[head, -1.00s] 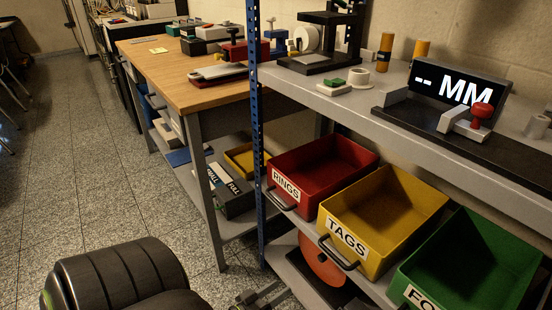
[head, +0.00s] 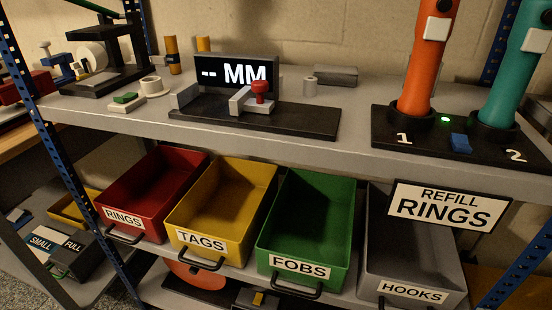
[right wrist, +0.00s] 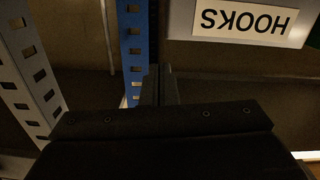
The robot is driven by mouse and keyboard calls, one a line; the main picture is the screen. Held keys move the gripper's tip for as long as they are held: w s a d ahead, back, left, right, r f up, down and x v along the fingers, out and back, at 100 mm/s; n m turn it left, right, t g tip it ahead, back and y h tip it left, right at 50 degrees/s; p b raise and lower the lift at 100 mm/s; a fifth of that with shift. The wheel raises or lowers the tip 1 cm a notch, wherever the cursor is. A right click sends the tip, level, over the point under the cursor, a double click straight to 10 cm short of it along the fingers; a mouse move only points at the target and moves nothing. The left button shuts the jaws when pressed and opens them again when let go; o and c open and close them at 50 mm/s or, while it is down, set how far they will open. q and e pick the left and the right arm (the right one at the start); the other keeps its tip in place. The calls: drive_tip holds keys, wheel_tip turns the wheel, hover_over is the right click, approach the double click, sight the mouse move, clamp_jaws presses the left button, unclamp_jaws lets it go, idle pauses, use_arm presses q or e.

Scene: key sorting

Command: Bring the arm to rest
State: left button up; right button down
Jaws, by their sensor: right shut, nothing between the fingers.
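My right gripper (right wrist: 158,84) shows in the right wrist view, its two dark fingers together with nothing between them. It is in front of a blue perforated rack post (right wrist: 133,50), and I cannot tell the gap between them. The grey bin labelled HOOKS (right wrist: 245,22) appears upside down at the top right of that view. Neither gripper shows in the head view, and my left gripper is in no view.
A lower shelf holds the red RINGS (head: 150,222), yellow TAGS (head: 205,250), green FOBS (head: 300,272) and grey HOOKS bins (head: 415,275). A REFILL RINGS sign (head: 447,206) stands at the HOOKS bin. Above are an MM display (head: 236,75) and orange and teal tubes (head: 425,60).

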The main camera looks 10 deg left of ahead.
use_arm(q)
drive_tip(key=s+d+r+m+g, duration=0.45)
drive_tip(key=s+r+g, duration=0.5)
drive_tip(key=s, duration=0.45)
use_arm(e)
drive_tip(key=s+d+f+g, duration=0.2)
drive_tip(key=s+f+g, duration=1.2)
drive_tip(key=f, duration=0.3)
wheel_tip(320, 180, down, 7)
drive_tip(key=w+d+g+p, duration=0.1)
drive_tip(key=p, duration=1.3)
use_arm(q)
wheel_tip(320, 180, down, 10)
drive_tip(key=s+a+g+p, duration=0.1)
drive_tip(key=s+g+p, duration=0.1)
drive_tip(key=p, duration=0.4)
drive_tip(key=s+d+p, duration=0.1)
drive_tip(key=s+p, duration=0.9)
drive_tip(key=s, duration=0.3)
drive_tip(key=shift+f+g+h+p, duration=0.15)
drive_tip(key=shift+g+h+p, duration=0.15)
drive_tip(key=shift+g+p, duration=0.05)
use_arm(e)
drive_tip(key=s+a+f+g, duration=0.1)
drive_tip(key=s+f, duration=0.2)
drive_tip(key=s, duration=1.3)
drive_tip(key=shift+f+m+y, duration=0.2)
drive_tip(key=shift+m+y, duration=0.2)
drive_tip(key=shift+s+a, duration=0.1)
drive_tip(key=shift+a, duration=0.05)
